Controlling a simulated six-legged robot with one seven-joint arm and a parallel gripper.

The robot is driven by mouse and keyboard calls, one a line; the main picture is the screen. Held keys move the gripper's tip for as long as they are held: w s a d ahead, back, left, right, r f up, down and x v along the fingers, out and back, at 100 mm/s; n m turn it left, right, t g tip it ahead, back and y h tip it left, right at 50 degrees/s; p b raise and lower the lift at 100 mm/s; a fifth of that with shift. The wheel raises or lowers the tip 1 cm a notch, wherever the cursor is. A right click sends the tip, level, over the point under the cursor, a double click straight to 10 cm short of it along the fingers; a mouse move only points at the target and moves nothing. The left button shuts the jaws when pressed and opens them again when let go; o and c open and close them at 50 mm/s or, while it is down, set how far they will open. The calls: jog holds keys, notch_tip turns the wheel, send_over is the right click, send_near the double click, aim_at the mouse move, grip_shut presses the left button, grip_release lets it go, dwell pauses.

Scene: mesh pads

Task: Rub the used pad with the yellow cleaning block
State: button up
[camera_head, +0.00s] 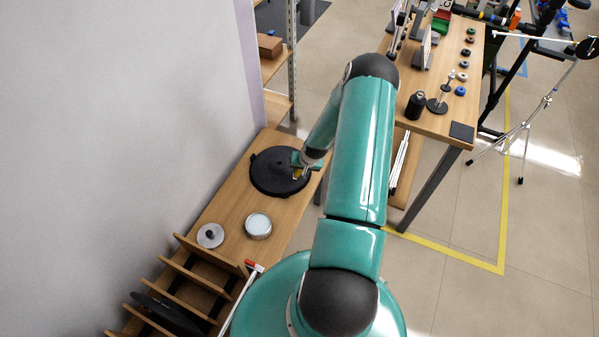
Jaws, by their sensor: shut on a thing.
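A round black pad (272,176) lies flat on the wooden bench (238,190) beside the grey wall. My gripper (299,174) is over the right part of this pad, shut on a small yellow block (297,177). Most of the block is hidden by the gripper and wrist. I cannot tell whether the block touches the pad. A dark disc (172,314) stands in the slotted wooden rack at the lower left.
A round tin (258,226) and a grey disc with a dark knob (210,235) stand on the bench nearer to me. The wooden rack (205,270) has several dividers. A second table (440,115) with small parts stands at the upper right.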

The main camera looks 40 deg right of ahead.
jog(key=shift+s+r, duration=0.15)
jog(key=shift+r, duration=0.4)
jog(key=shift+r, duration=0.1)
jog(key=shift+d+v, duration=0.2)
jog(key=shift+v, duration=1.2)
jog(key=shift+w, duration=0.25)
